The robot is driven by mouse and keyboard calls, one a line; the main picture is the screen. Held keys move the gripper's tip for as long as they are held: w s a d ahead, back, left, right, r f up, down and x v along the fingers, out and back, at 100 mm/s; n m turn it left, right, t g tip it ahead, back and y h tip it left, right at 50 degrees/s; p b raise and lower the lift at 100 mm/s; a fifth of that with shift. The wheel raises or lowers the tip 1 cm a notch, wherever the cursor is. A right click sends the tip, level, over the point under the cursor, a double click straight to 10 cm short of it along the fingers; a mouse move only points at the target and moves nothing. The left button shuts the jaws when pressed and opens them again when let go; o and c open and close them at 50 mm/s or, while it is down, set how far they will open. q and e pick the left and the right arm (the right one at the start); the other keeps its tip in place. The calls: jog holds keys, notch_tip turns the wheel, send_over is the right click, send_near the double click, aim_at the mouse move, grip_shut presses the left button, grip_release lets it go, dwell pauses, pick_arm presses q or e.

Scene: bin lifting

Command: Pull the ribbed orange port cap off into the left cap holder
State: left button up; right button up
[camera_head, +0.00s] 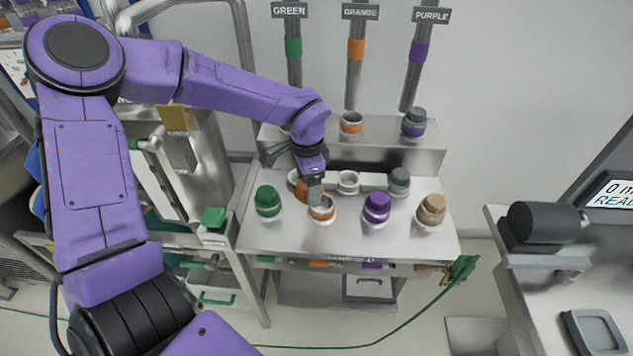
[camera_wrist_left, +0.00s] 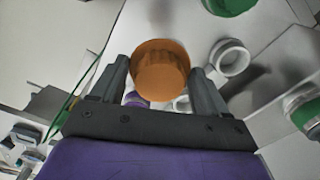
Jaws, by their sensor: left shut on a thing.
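My left gripper (camera_head: 309,194) is shut on the orange cap (camera_head: 300,188). In the left wrist view the orange cap (camera_wrist_left: 160,70) sits between the two fingers (camera_wrist_left: 160,88). The orange-ringed port (camera_head: 322,208) stands uncapped on the manifold, just right of and in front of the cap. The cap is off the port, beside the left end of the holder row. The left cap holder is mostly hidden behind the cap and gripper, so I cannot tell whether the cap touches it. An empty white holder ring (camera_head: 348,181) is to the right. My right gripper is not in view.
A green cap (camera_head: 268,201), a purple cap (camera_head: 376,206) and a tan cap (camera_head: 431,208) stand on the same manifold. A grey cap (camera_head: 398,181) is in the right holder. Behind is a raised shelf (camera_head: 380,155) with pipes labelled green, orange and purple.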

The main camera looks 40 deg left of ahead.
pick_arm(q)
jog(key=w+a+r+n+p, duration=0.2)
jog(key=w+a+n, duration=0.3)
jog(key=w+a, duration=0.65)
jog(key=f, duration=0.1)
jog(key=f+b, duration=0.1)
jog(key=f, duration=0.1)
jog(key=f+b, duration=0.1)
jog(key=shift+s+a+f, duration=0.2)
jog(key=shift+s+f, duration=0.15)
jog(key=shift+f, duration=0.05)
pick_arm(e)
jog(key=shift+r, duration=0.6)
pick_arm(q)
jog(key=shift+f+n+b, duration=0.3)
jog(key=shift+f+b, duration=1.25)
jog(key=shift+b, duration=0.7)
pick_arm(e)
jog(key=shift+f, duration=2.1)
